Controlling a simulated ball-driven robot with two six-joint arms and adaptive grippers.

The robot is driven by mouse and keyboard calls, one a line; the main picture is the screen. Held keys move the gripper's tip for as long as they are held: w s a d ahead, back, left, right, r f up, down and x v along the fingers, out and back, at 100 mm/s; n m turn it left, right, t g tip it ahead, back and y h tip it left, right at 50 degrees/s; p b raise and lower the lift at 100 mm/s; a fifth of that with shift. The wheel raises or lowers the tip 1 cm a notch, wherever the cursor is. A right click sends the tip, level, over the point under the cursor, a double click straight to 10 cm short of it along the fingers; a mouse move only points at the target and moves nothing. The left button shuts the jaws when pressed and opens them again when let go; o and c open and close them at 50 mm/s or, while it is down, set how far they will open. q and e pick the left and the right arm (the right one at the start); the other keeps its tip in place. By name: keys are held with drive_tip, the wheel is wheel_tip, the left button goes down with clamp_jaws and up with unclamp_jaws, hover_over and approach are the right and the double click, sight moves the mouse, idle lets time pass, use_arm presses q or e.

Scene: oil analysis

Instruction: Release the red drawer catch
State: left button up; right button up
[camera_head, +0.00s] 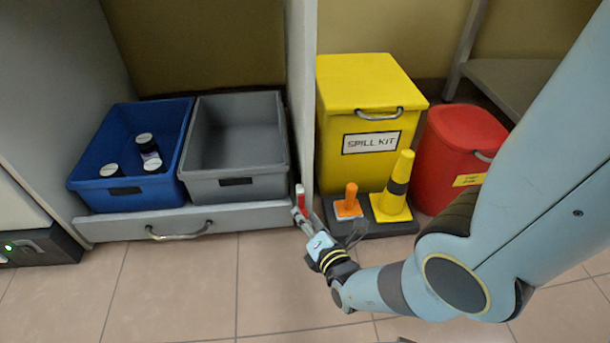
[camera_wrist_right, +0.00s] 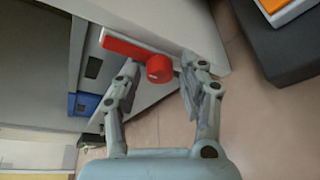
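The red drawer catch (camera_head: 301,198) is at the right end of the grey drawer front (camera_head: 190,223). In the right wrist view it is a red bar (camera_wrist_right: 128,46) with a round red knob (camera_wrist_right: 159,68) at one end. My right gripper (camera_head: 306,220) is at the catch in the head view. In the right wrist view its two open fingers (camera_wrist_right: 164,72) stand on either side of the knob, with a gap on each side. I cannot tell how far the fingertips reach past the knob. The drawer's handle (camera_head: 180,232) is to the left. My left gripper is not in view.
A blue bin (camera_head: 95,190) with several bottles and a grey bin (camera_head: 235,182) sit in the drawer. Right of the panel stand a yellow spill kit box (camera_head: 350,85), a yellow cone (camera_head: 398,185), an orange-handled object (camera_head: 350,200) and a red bin (camera_head: 450,150). The front floor is clear.

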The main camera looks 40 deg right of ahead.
drive_tip(key=shift+o, duration=0.4)
drive_tip(key=shift+r, duration=0.1)
wheel_tip(320, 180, up, 10)
idle(0.6)
